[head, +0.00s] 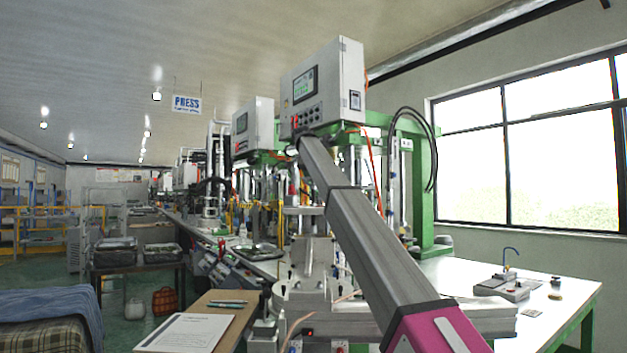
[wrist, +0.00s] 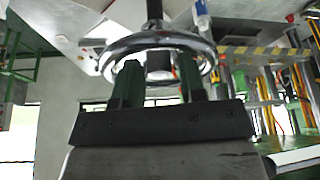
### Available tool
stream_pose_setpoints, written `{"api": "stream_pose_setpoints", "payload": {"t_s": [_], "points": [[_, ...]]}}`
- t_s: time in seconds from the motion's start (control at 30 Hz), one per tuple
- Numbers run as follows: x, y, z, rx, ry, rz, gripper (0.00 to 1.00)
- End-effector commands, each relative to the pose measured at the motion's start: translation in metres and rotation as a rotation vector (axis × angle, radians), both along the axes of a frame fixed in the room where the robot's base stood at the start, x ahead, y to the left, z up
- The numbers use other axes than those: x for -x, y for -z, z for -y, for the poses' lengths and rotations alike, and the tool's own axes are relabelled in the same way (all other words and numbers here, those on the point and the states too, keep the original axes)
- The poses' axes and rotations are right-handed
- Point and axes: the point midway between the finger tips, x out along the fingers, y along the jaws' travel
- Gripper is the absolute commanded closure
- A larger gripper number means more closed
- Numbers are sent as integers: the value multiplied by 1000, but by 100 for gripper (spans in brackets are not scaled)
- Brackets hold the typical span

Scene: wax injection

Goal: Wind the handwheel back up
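The handwheel is a shiny chrome ring (wrist: 150,42) with a dark hub in its middle, in the upper middle of the wrist view. My gripper (wrist: 158,66) reaches to it from below in that picture. Its two dark green fingers stand wide apart, one on each side of the hub, and overlap the ring. I cannot tell whether they touch the rim. Nothing shows clamped between the fingers. In the head view my arm runs up to the press and hides the handwheel and my gripper.
A press control box (head: 323,86) stands on a green frame, with a second control box (head: 253,127) to its left. A white worktable (head: 560,291) with small items lies at the right. A clipboard (head: 187,332) lies at the lower left. An orange hose (head: 371,165) hangs nearby.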

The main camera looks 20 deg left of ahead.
Motion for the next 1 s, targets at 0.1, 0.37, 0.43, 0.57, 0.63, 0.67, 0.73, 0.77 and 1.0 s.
{"api": "stream_pose_setpoints", "payload": {"t_s": [0.1,0.37,0.43,0.57,0.63,0.67,0.73,0.77,1.0], "points": [[-2,7,2,-1,0,0,62],[-3,8,2,-1,0,0,66],[-3,8,2,-1,0,0,88],[-3,8,2,0,0,0,97],[-3,8,2,-1,0,0,97],[-3,8,2,0,-2,0,97],[-3,8,2,0,-8,0,97],[-3,8,2,0,-12,0,97],[-3,9,3,-1,-105,-1,97]]}}
